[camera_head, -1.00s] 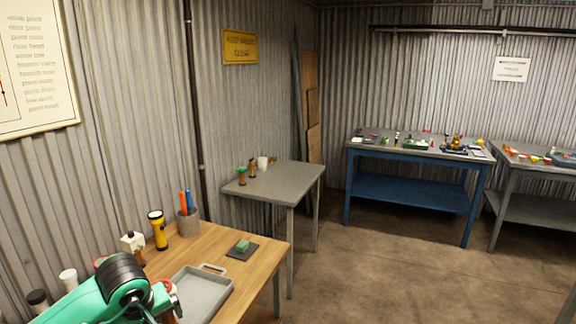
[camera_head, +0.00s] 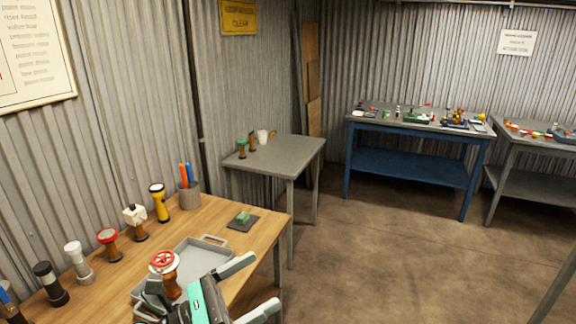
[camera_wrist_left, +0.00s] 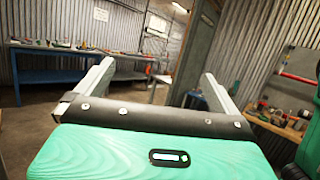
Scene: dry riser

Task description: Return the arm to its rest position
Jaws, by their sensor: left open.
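My left gripper (camera_head: 267,279) is at the bottom of the head view, by the front edge of the wooden table (camera_head: 205,216). Its two grey fingers are spread apart, point to the right and hold nothing. In the left wrist view the open fingers (camera_wrist_left: 158,72) frame the room, with nothing between them. The teal gripper body hides part of the table and of the grey tray (camera_head: 188,262). My right gripper is in neither view.
Several upright fittings line the table's wall side, including a red-topped one (camera_head: 109,243) and a yellow flashlight (camera_head: 158,203). A cup with pens (camera_head: 189,194) and a green block on a dark pad (camera_head: 243,217) stand behind. A grey table (camera_head: 285,155) and blue bench (camera_head: 408,168) are farther off. Floor on the right is clear.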

